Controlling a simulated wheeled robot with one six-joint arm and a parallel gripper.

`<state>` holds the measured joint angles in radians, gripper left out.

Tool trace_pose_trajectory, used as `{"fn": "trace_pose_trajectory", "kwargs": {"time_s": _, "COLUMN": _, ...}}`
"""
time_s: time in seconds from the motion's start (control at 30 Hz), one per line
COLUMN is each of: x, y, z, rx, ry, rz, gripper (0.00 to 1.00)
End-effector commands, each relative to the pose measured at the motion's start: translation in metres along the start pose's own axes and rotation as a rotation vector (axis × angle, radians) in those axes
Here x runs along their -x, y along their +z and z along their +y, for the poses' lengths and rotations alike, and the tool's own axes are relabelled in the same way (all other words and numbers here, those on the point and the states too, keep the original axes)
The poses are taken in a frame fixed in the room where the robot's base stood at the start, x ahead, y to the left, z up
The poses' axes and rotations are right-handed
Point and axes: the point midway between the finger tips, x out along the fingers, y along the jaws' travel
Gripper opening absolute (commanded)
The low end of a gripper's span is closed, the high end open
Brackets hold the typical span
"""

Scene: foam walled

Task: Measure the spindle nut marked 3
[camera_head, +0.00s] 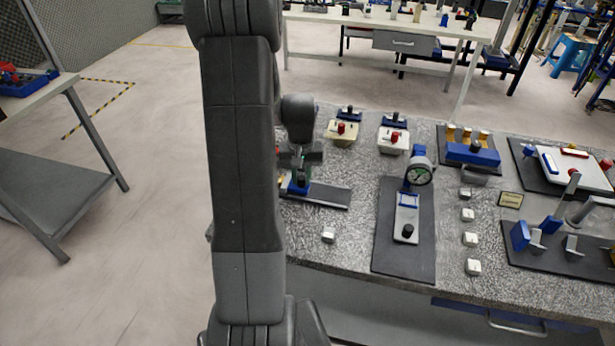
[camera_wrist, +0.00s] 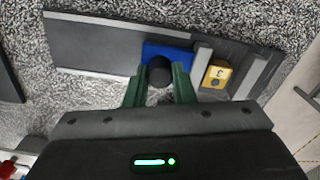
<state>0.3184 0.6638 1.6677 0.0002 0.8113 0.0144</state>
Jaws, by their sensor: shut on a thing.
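My gripper (camera_wrist: 159,73) is shut on a black knob (camera_wrist: 160,88) of a blue slide (camera_wrist: 154,49), with one green finger on each side. The slide sits on a grey measuring rail (camera_wrist: 100,42). A yellow block (camera_wrist: 217,75), the spindle nut with a mark that looks like 3, lies between a grey jaw (camera_wrist: 202,62) by the slide and an end jaw (camera_wrist: 250,78). It is close to the slide-side jaw; a gap shows towards the end jaw.
A dial gauge (camera_head: 419,175) stands on a dark mat (camera_head: 404,262) to the right. Several white blocks (camera_head: 470,239) lie beyond it, and one white block (camera_head: 328,235) lies in front of the rail. Red-knobbed fixtures (camera_head: 393,139) stand behind. The bench's front-left area is mostly clear.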

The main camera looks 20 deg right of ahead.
Motion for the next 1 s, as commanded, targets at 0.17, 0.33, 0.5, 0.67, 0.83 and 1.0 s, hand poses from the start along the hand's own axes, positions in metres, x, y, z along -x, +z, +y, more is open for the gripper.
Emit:
{"fn": "trace_pose_trajectory", "kwargs": {"time_s": 0.17, "x": 0.0, "y": -0.006, "z": -0.022, "rx": 0.004, "ry": 0.0, "rz": 0.002, "gripper": 0.06}}
{"fn": "trace_pose_trajectory", "kwargs": {"time_s": 0.33, "x": 0.001, "y": -0.006, "z": -0.022, "rx": 0.0, "ry": 0.0, "rz": 0.003, "gripper": 0.06}}
{"fn": "trace_pose_trajectory", "kwargs": {"time_s": 0.5, "x": 0.001, "y": -0.006, "z": -0.022, "rx": 0.001, "ry": 0.0, "rz": 0.003, "gripper": 0.32}}
{"fn": "trace_pose_trajectory", "kwargs": {"time_s": 0.67, "x": 0.001, "y": -0.006, "z": -0.022, "rx": 0.001, "ry": 0.0, "rz": 0.002, "gripper": 0.32}}
{"fn": "trace_pose_trajectory", "kwargs": {"time_s": 0.83, "x": 0.004, "y": -0.006, "z": -0.022, "rx": 0.0, "ry": 0.0, "rz": 0.003, "gripper": 0.32}}
{"fn": "trace_pose_trajectory", "kwargs": {"time_s": 1.0, "x": 0.025, "y": -0.007, "z": -0.022, "rx": 0.001, "ry": 0.0, "rz": 0.008, "gripper": 0.32}}
